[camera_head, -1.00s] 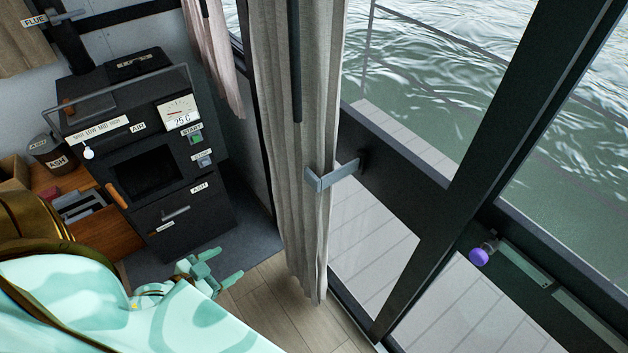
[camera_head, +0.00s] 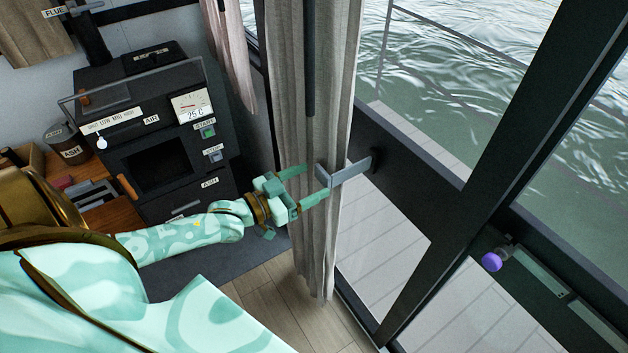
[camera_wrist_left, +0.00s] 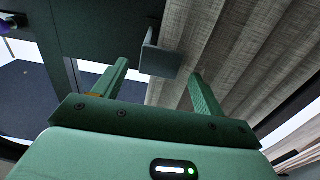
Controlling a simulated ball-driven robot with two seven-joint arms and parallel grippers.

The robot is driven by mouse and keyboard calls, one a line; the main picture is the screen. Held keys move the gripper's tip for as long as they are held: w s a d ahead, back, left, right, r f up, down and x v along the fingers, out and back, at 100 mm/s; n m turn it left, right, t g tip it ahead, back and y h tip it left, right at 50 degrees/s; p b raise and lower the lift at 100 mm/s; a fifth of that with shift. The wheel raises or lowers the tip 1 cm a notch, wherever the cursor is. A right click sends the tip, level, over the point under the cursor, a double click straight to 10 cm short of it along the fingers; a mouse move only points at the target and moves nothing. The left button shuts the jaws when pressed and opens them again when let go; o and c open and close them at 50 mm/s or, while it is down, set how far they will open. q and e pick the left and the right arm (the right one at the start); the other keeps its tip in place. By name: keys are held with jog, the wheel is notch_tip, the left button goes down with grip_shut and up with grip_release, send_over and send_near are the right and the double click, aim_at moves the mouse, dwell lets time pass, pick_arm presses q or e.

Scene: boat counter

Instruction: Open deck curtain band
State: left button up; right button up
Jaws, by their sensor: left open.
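The deck curtain (camera_head: 322,240) is a beige-grey cloth hanging gathered beside the glass door. The grey curtain band (camera_head: 345,172) reaches from the dark door frame to the front of the curtain; whether it passes behind the cloth is hidden. My left gripper (camera_head: 316,181) is open in front of the curtain, with one fingertip close to the band's left end. In the left wrist view, the band's end plate (camera_wrist_left: 160,57) shows ahead, between the two spread green fingers (camera_wrist_left: 157,75), and the curtain (camera_wrist_left: 225,50) fills the right. I cannot tell whether a finger touches the band. My right gripper is out of view.
A black stove (camera_head: 150,150) with a rail stands left of the curtain, behind my left arm. A dark door frame (camera_head: 500,150) with a purple knob (camera_head: 492,262) is at the right. Wooden floor (camera_head: 275,310) is free below.

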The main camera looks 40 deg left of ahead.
pick_arm(q)
jog(key=shift+x, duration=1)
